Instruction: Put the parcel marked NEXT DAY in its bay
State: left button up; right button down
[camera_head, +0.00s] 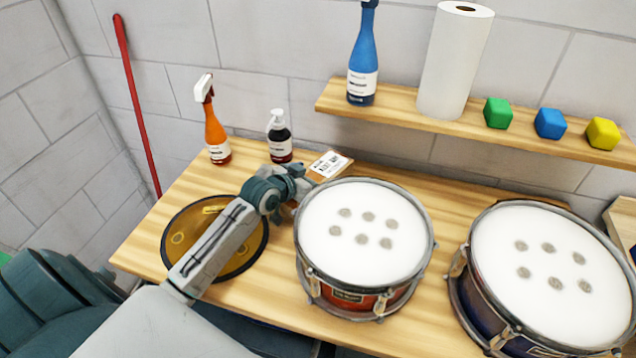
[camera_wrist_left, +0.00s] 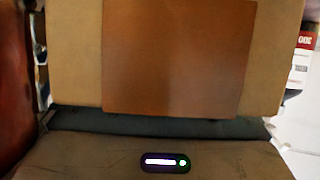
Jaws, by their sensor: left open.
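A brown parcel (camera_head: 318,176) with a white label lies on the wooden bench (camera_head: 225,165), behind the red drum; its label is too small to read surely. My left gripper (camera_head: 299,180) is open at the parcel's left end and hides part of it. In the left wrist view a tan cardboard surface with a darker brown panel (camera_wrist_left: 172,58) fills the upper middle, very close; its label does not show there. I cannot tell whether the fingers touch it. My right gripper is not in view. No bay is clearly seen.
A red drum (camera_head: 362,232) and a blue drum (camera_head: 548,270) stand right of my left arm. A bronze disc (camera_head: 235,262) lies partly under it. An orange spray bottle (camera_head: 215,133) and a pump bottle (camera_head: 279,140) stand behind. A shelf (camera_head: 410,112) overhangs the back.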

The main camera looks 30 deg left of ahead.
pick_arm(q)
jog(key=shift+w+d+f, duration=0.1)
jog(key=shift+w+f, duration=0.1)
jog(key=shift+w, duration=0.2)
jog(key=shift+s, duration=0.1)
jog(key=c, duration=1.4)
jog(key=shift+r, duration=0.15)
jog(key=c, duration=0.4)
